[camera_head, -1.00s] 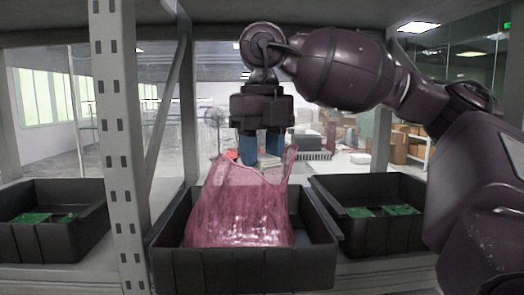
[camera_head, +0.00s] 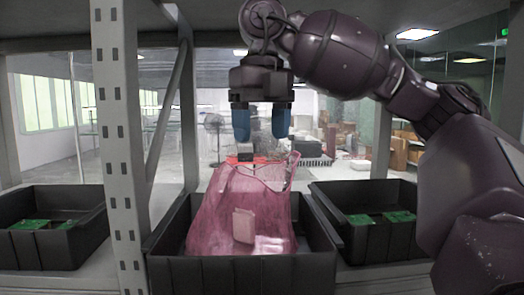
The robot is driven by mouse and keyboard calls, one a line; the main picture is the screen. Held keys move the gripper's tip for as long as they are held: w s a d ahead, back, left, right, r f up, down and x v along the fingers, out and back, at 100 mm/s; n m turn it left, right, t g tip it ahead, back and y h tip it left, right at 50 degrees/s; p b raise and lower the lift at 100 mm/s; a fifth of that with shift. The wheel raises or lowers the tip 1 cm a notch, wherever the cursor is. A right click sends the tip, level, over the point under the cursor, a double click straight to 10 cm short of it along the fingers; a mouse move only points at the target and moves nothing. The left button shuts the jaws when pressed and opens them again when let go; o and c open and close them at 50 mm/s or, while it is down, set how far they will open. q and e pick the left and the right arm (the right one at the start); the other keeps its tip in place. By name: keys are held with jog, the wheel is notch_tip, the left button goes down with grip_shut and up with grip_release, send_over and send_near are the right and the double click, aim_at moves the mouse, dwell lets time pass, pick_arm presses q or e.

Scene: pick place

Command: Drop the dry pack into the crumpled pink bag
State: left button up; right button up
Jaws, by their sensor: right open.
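The crumpled pink bag (camera_head: 208,215) stands open at the top, translucent, inside the middle black bin (camera_head: 185,271). A small pale box-shaped pack (camera_head: 243,225) shows through the front of the bag, low inside it and slightly tilted. My right gripper (camera_head: 261,132) is above the bag's mouth with its two blue fingers apart and nothing held between them. The fingertips are clear of the pack. My left gripper is not in view.
Black bins with green boards stand on the shelf at the left (camera_head: 75,248) and right (camera_head: 375,243). A grey perforated shelf post (camera_head: 115,130) rises between the left and middle bins. The shelf board above is close to my right arm.

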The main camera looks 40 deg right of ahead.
notch_tip(320, 180, up, 3)
jog(key=shift+f, duration=0.2)
dwell(0.5)
